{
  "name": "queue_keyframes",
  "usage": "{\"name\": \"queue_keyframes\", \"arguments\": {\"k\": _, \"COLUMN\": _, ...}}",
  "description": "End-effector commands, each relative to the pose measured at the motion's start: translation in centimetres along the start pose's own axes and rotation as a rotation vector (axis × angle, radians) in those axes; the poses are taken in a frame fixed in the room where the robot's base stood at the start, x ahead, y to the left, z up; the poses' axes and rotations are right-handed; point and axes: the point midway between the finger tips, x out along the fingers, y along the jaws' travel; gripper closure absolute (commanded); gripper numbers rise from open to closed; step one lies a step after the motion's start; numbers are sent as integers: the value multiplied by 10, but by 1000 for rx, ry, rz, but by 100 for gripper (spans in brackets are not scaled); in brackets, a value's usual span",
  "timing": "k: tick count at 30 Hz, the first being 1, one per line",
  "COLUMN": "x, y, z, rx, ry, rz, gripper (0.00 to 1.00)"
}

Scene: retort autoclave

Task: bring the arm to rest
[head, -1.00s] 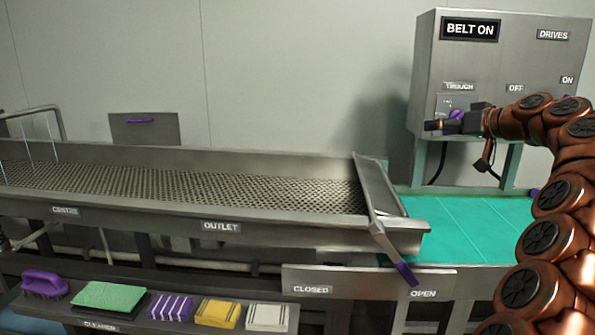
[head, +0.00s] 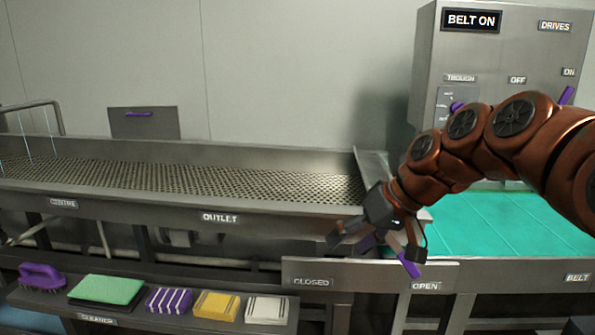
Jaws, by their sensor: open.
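My gripper (head: 376,246) is open, pointing down, in front of the trough's right end. Its two fingers are spread, one to the left over the trough's front edge and one to the right beside the purple handle (head: 408,266) of the outlet gate. I see nothing held between the fingers. Whether a finger touches the handle I cannot tell. My copper arm reaches in from the right edge, bent over the green belt (head: 500,222). The gripper and wrist hide most of the gate's lever.
The perforated trough (head: 200,182) runs along the left and middle. A CLOSED/OPEN plate (head: 318,270) sits below the gate. The control box (head: 480,50) stands behind the arm, reading BELT ON. A shelf (head: 110,318) holds a brush (head: 42,276) and several cloths or pads.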

Motion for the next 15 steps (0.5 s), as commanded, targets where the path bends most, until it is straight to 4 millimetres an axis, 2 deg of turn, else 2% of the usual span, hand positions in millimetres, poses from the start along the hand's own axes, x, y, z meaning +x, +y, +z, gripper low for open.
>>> {"name": "queue_keyframes", "arguments": {"k": 1, "x": 9, "y": -3, "z": 24, "rx": 11, "ry": -42, "rz": 21, "gripper": 31}}
{"name": "queue_keyframes", "arguments": {"k": 7, "x": 33, "y": -1, "z": 113, "rx": 72, "ry": -190, "rz": 128, "gripper": 31}}
{"name": "queue_keyframes", "arguments": {"k": 15, "x": 50, "y": 20, "z": 241, "rx": 184, "ry": -369, "rz": 301, "gripper": 31}}
